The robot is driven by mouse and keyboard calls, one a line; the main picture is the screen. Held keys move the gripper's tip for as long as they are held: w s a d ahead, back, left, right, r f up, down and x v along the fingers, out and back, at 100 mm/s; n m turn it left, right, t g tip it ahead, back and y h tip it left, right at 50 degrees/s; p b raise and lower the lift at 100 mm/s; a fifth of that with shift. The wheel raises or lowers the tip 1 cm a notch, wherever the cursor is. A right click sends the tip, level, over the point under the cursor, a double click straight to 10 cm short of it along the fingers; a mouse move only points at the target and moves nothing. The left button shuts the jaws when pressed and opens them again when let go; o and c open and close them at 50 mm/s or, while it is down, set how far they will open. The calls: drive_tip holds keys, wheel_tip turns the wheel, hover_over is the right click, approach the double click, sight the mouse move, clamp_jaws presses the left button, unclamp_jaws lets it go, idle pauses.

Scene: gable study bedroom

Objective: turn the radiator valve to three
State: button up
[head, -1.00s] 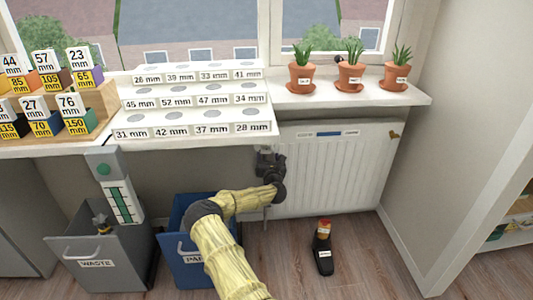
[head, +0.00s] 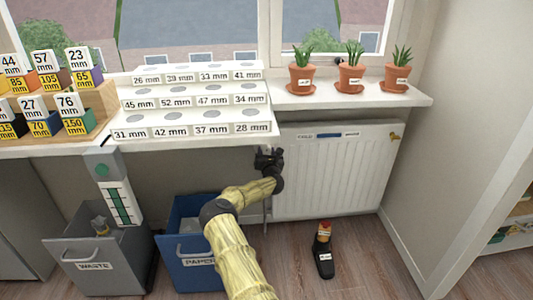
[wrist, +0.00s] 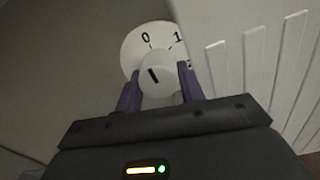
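The radiator valve (wrist: 138,52) shows in the wrist view as a white round dial marked 0 and 1, with part of another mark at its right edge. Its pale knob (wrist: 165,77) carries a short black line that leans up and left, roughly towards the 0 side. My gripper (wrist: 160,88) has its two purple fingers on either side of the knob, close to it. I cannot tell whether they press on it. In the head view my gripper (head: 268,160) is at the radiator's upper left corner and hides the valve.
The white radiator (head: 335,175) is right of my gripper, under the sill with potted plants (head: 350,75). A labelled stepped rack (head: 195,122) overhangs just above left. A blue paper bin (head: 185,215) and grey waste bin (head: 75,245) stand below left. A dark boot-like object (head: 323,255) is on the floor.

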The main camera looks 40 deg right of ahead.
drive_tip(key=shift+c, duration=1.4)
